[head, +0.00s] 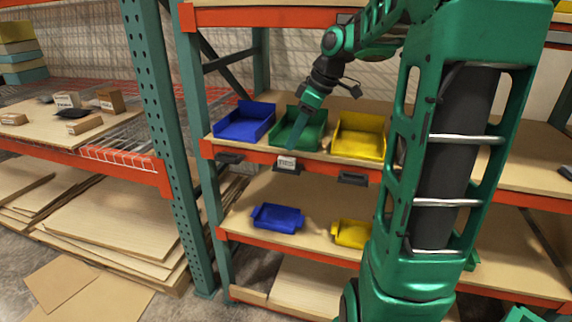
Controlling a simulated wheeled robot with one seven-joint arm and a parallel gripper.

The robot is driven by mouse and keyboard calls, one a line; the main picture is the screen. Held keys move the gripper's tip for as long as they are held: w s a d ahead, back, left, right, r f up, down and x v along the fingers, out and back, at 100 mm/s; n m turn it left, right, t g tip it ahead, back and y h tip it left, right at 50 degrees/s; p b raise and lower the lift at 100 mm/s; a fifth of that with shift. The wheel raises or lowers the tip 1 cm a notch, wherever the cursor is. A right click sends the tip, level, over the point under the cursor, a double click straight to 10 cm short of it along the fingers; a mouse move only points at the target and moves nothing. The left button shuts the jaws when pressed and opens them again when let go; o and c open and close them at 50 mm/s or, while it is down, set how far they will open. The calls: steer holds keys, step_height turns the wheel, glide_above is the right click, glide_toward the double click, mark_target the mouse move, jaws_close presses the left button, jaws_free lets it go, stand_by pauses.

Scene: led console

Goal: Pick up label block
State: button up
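A small white label block (287,162) with dark print sits at a black holder (287,170) on the orange shelf beam, below the green bin (298,128). More small blocks, one white-faced (67,100) and one brown (110,100), lie on the board at the left.
A blue bin (245,122) and a yellow bin (359,135) flank the green one. Empty black holders (230,158) (353,178) sit on the beam. A green upright (160,130) stands left. A lower shelf holds a blue bin (278,218) and a yellow bin (350,233).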

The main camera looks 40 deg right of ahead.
mark_target(287, 158)
steer(key=shift+s+d+x, duration=0.1)
steer(key=shift+d+x, duration=0.05)
steer(key=shift+x, duration=1.45)
steer(key=shift+s+d+x, duration=0.1)
steer(key=shift+x, duration=1.45)
steer(key=shift+f, duration=0.1)
jaws_close()
